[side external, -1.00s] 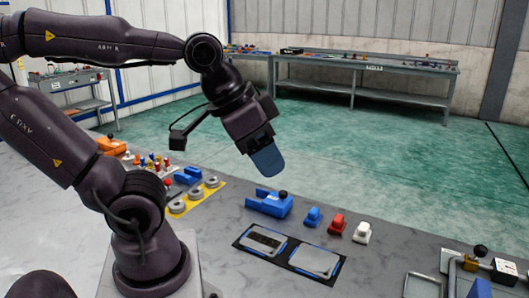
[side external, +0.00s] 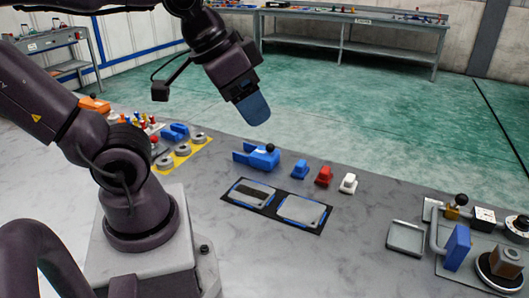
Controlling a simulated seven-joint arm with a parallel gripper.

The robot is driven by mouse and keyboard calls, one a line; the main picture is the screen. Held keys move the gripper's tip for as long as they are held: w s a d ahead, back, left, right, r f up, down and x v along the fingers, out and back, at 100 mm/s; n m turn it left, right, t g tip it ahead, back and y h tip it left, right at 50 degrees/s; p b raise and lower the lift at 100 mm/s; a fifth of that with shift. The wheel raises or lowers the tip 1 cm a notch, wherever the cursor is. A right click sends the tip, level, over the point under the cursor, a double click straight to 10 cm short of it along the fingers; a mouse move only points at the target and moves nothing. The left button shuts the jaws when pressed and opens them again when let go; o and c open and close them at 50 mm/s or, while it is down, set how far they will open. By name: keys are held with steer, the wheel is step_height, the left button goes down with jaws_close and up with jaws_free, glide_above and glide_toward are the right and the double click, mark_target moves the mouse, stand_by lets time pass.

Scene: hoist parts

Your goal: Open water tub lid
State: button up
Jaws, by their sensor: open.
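Two shallow grey, blue-edged tubs or panels lie side by side on a black mat (side external: 264,210). The left one (side external: 250,193) shows a dark strip across its top. The right one (side external: 302,210) has a plain grey top that looks closed. I cannot tell which is the water tub. My gripper (side external: 253,110) has blue fingers pointing down, in the air above and behind the mat. It is open, though seen edge-on, and touches nothing; no object shows in it.
Behind the mat stand a blue clamp-like part (side external: 262,157) and small blue (side external: 300,169), red (side external: 324,175) and white (side external: 348,183) pieces. A grey tray (side external: 406,238) and a fixture with a blue block (side external: 457,247) are at right. The front table surface is clear.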

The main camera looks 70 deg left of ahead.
steer(key=n+g+y, duration=0.1)
steer(key=n+g, duration=0.6)
steer(key=n, duration=0.4)
glide_toward(271, 144)
steer(key=f, duration=0.6)
steer(key=s+a+f, duration=0.1)
steer(key=f, duration=0.3)
steer(key=shift+s+f, duration=0.1)
